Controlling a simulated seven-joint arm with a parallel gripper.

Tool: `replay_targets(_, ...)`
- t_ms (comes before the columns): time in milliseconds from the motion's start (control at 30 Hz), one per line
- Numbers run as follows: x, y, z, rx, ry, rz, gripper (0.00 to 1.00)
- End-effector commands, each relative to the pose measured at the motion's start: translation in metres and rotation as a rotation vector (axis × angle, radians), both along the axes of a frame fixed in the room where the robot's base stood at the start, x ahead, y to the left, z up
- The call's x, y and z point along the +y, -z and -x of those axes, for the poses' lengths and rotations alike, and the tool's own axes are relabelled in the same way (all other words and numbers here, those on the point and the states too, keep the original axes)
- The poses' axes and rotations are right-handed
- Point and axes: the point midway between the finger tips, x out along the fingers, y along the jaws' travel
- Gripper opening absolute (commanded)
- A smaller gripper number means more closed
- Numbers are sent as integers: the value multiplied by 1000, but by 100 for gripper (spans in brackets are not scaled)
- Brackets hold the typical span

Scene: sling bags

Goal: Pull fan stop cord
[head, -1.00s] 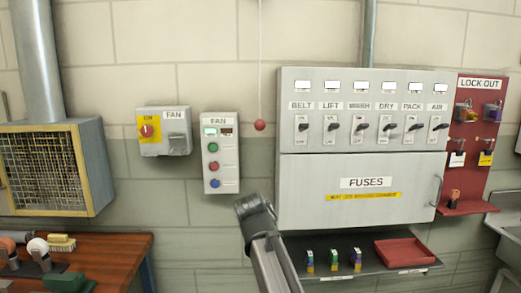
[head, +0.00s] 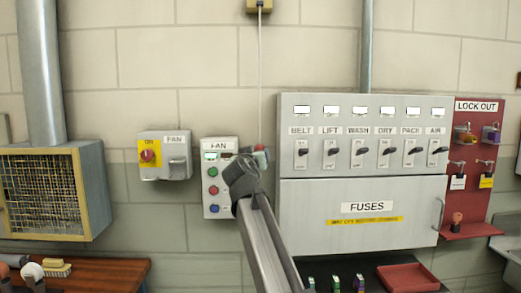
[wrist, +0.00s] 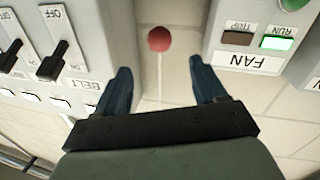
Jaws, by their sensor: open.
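My gripper (wrist: 161,72) is open, with blue fingers on either side of the cord, and nothing is gripped. In the head view my wrist and gripper largely hide the ball and cover part of the fan button panel (head: 213,190).
The grey fuse cabinet (head: 365,190) with its row of switches stands close to the right of the cord. The fan button panel is close on the left, with a fan switch box (head: 164,160) beyond it. A red lock-out board (head: 467,215) hangs farther right.

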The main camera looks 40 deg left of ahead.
Motion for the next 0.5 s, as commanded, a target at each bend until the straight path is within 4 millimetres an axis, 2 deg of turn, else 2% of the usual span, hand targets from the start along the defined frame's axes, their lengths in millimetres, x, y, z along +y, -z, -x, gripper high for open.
replay_targets(267,14,-1,-20,1,0,1,71)
replay_targets(500,36,0,-53,2,2,2,71)
